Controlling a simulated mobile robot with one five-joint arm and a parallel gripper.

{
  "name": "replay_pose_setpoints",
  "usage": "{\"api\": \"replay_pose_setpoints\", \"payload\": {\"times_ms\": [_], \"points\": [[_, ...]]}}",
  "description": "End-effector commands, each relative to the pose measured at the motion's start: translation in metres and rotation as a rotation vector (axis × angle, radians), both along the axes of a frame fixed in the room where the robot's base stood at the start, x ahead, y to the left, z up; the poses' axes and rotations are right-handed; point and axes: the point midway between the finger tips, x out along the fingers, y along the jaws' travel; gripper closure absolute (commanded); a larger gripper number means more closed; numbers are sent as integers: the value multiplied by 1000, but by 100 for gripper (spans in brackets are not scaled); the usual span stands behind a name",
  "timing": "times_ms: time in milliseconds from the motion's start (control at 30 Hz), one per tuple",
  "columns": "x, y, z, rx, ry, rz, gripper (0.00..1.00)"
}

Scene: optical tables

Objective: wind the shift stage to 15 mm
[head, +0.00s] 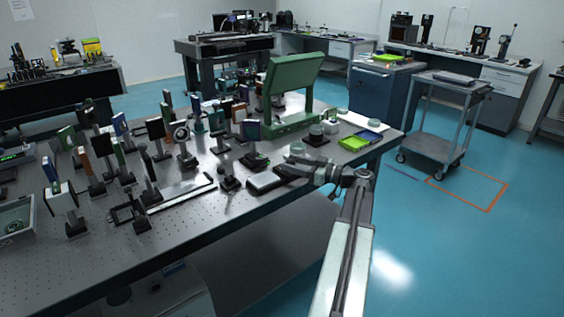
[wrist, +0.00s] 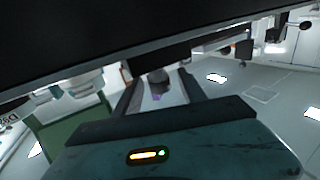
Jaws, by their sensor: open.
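My gripper (head: 290,170) reaches over the near right part of the optical table, beside a low flat block with a pale top (head: 264,183). This block may be the shift stage, but I cannot read any scale on it. In the wrist view, which looks upside down, my gripper (wrist: 158,92) has its two dark fingers apart. A dark round knob-like part (wrist: 156,80) shows between or beyond them, below a dark block (wrist: 165,61). I cannot tell whether the fingers touch it. The fingertips are small and unclear in the head view.
Many upright mounts, including a round-faced one (head: 181,133), crowd the optical table (head: 215,240) left of my gripper. A green stand (head: 294,85) rises behind it. Yellow-green and blue trays (head: 355,142) lie near the right corner. A grey cart (head: 440,145) stands beyond; the floor at right is open.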

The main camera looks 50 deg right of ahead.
Motion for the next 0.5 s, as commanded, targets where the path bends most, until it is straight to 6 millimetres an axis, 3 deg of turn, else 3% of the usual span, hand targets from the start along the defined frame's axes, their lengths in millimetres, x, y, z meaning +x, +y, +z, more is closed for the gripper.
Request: {"api": "replay_pose_setpoints", "payload": {"times_ms": [200, 500], "points": [[32, 8, 0, 0, 0, 1, 51], [38, 10, 0, 0, 0, -1, 51]]}}
